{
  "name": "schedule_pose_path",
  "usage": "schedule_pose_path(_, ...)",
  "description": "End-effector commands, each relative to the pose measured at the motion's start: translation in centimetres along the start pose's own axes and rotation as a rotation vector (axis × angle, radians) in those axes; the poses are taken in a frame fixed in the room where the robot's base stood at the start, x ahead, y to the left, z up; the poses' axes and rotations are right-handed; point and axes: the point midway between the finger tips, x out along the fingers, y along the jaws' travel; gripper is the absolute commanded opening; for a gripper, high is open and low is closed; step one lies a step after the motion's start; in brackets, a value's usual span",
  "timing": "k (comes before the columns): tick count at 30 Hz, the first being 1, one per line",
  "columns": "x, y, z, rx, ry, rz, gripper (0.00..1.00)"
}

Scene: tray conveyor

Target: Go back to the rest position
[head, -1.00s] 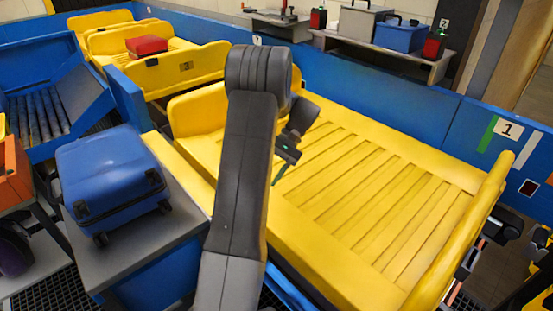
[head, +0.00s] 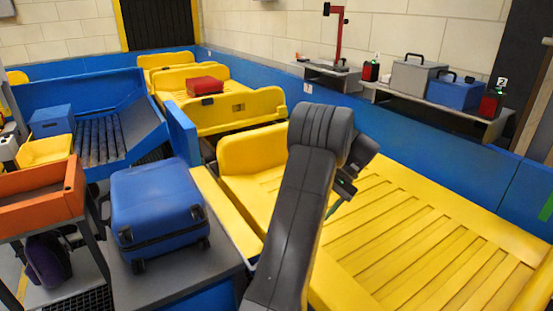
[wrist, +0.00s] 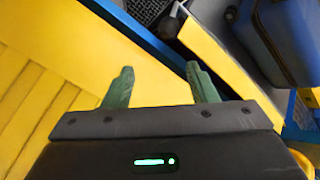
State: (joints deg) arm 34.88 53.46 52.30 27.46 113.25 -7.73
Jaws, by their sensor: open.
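My gripper shows in the wrist view (wrist: 160,85) with its two green fingers apart and nothing between them. It is above the edge of the yellow tray (wrist: 45,80). In the head view my raised arm stands in front of the large yellow tray (head: 430,230), and the fingers are mostly hidden behind it. A blue suitcase (head: 158,205) lies on a grey-topped stand left of my arm, apart from the gripper. Part of it also shows at the top right of the wrist view (wrist: 285,40).
Farther yellow trays (head: 240,112) stand behind, one carrying a red case (head: 204,86). An orange bin (head: 40,195) is at the left. A blue conveyor wall (head: 420,140) runs along the right. A wall shelf holds a grey case (head: 414,77) and a blue case (head: 455,94).

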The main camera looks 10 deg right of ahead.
Motion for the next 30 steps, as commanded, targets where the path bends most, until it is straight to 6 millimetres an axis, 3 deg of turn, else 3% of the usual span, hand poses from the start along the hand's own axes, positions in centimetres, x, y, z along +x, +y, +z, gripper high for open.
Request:
schedule_pose_path(18, 9.4, -0.1, 0.2, -0.002, -0.003, -0.001, 0.52)
schedule_pose_path(30, 10.5, 0.0, 0.2, -0.002, -0.002, 0.0, 0.52)
